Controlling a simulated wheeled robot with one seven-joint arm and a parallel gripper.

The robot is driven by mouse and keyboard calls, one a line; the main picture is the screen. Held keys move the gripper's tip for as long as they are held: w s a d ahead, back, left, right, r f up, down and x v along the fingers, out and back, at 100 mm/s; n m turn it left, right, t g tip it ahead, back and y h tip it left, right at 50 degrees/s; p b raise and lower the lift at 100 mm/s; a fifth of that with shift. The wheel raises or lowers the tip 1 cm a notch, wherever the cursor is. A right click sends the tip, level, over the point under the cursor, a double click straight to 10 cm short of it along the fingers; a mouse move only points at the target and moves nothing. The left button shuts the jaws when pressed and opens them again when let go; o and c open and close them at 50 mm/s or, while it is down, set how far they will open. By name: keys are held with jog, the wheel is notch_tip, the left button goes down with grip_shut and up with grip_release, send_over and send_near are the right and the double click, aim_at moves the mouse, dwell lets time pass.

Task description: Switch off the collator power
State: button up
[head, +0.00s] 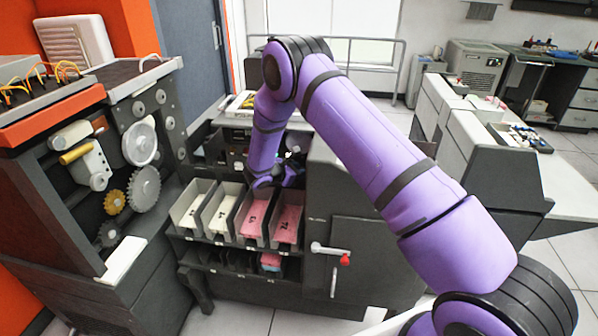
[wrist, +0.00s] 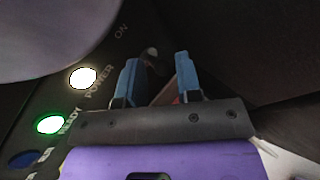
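The collator (head: 340,215) is the dark grey machine with card pockets in the head view, and my arm reaches down to its panel. In the wrist view, the panel has a lit white POWER lamp (wrist: 83,78) and a lit green READY lamp (wrist: 49,124). A small rounded grey switch tip (wrist: 152,54) shows near the ON label (wrist: 121,31). My gripper (wrist: 158,75) is open, its two blue fingertips apart, with the switch tip seen between and beyond them. I cannot tell whether they touch it. The switch's lower part is unclear, and my arm hides the panel in the head view.
Card pockets (head: 221,213) with white and pink cards sit below my gripper. A lever with a red knob (head: 345,259) juts from the collator's front. A machine with exposed gears (head: 144,188) stands close at left. Another grey machine (head: 487,150) stands at right.

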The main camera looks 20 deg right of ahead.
jog(key=shift+d+f, duration=0.15)
jog(key=shift+d, duration=0.1)
grip_shut()
jog(key=shift+f, duration=0.1)
jog(key=shift+s+f+m+t+h, duration=0.1)
jog(key=shift+f+m+t+h, duration=0.45)
jog(key=shift+m+h, duration=0.3)
jog(key=shift+s+f+m+t+h, duration=0.1)
jog(key=shift+f+m+t+h, duration=0.4)
jog(key=shift+h, duration=0.6)
jog(key=shift+f+m+t+h, duration=0.4)
jog(key=shift+m+t+h, duration=0.15)
jog(key=shift+m+h, duration=0.35)
